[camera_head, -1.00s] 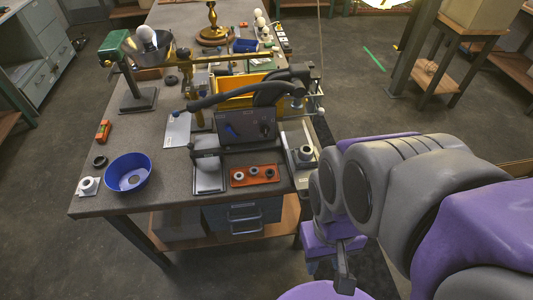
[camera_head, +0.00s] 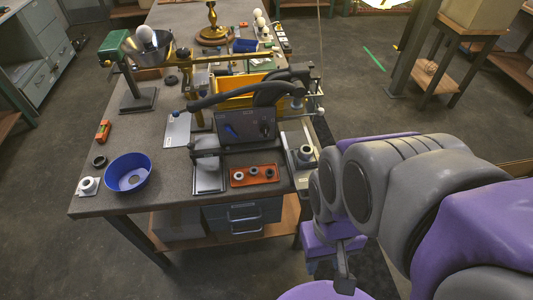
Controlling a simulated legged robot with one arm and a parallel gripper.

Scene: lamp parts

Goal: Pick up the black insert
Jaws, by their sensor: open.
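I cannot tell for sure which of these dark pieces is the black insert. My gripper (camera_head: 343,272) hangs at the lower right, beyond the bench's front right corner. It is open, holds nothing that I can see, and is well apart from the tray and the ring. My arm partly hides it.
The blue bowl (camera_head: 128,172) and a white fitting (camera_head: 88,186) stand at the left front. A bench press with a dark panel (camera_head: 246,133) and long lever stands behind the tray. A grey fixture (camera_head: 304,155) is on the right edge. A yellow bin (camera_head: 240,91) lies behind.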

